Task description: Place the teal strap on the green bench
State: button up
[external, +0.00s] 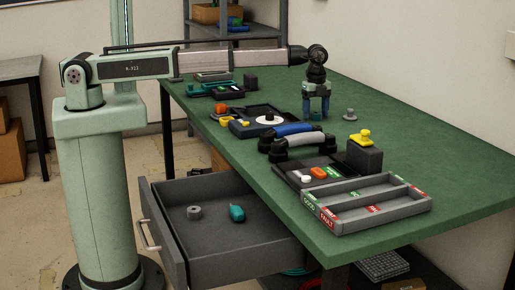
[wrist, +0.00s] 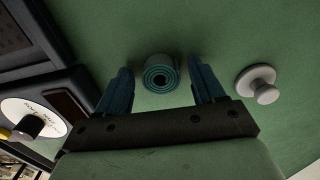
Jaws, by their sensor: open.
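The teal strap (wrist: 160,74) is a rolled-up coil in the wrist view, its spiral end facing the camera. It lies between the two blue fingers of my gripper (wrist: 160,80), with a gap on each side. The strap appears to rest on the green bench (wrist: 215,30). In the external view my gripper (external: 317,117) points down, low over the far part of the green bench (external: 440,135). My gripper is open. I cannot make out the strap between the fingers in the external view.
A grey knob-topped piece (wrist: 258,84) stands right of the fingers. A dark turntable-like unit with a white disc (wrist: 32,117) is on the left. Phone handsets (external: 297,140), a yellow-topped block (external: 364,155) and a labelled tray (external: 368,205) stand nearer. An open drawer (external: 215,230) juts out.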

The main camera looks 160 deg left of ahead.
aim_at(316, 112)
notch_tip(316, 112, up, 12)
jog(key=shift+r, duration=0.15)
dwell(0.4)
